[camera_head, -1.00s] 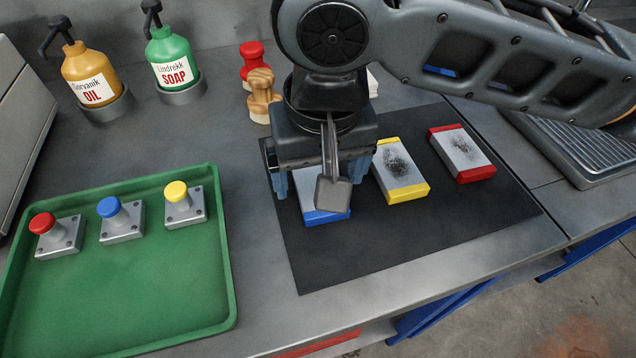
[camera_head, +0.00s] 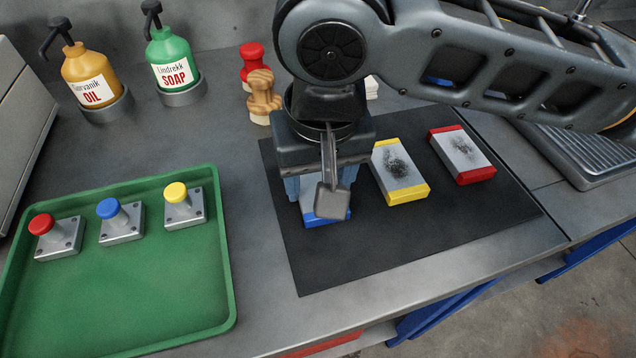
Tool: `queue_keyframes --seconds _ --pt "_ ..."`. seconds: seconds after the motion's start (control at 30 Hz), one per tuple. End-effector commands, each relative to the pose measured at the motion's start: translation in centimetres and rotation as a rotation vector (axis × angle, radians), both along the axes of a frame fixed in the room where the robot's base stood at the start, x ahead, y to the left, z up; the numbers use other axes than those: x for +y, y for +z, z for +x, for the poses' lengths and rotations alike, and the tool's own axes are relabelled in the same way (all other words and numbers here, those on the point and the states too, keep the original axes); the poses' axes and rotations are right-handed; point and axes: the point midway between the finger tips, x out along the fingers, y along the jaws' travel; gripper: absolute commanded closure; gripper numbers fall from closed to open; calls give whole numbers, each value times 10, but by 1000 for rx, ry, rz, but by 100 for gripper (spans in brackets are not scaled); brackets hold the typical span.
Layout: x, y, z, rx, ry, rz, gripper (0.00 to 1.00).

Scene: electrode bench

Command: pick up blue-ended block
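The blue-ended block (camera_head: 312,220) lies on the black mat (camera_head: 400,240), at the left of a row of three blocks. Its blue near end shows; most of its top is hidden under my gripper (camera_head: 322,190). My gripper points down over the block. Its blue-grey fingers stand close against the block's left and right sides and appear shut on it, though the contact itself is partly hidden by a grey paddle-shaped part hanging in front. The block still rests on the mat.
A yellow-ended block (camera_head: 405,190) lies close to the right, and a red-ended block (camera_head: 475,175) beyond it, both with dark smudges. A green tray (camera_head: 170,280) with red, blue and yellow knobbed pieces is at left. Stamps (camera_head: 262,100) and pump bottles (camera_head: 172,60) stand behind.

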Motion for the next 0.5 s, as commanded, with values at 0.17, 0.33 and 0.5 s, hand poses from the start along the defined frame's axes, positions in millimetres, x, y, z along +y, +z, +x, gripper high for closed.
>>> queue_keyframes --seconds 0.17,0.33,0.5 --pt "0 0 0 0 0 0 89" --pt "0 0 0 0 0 0 100" --pt "0 1 0 -2 0 1 100"
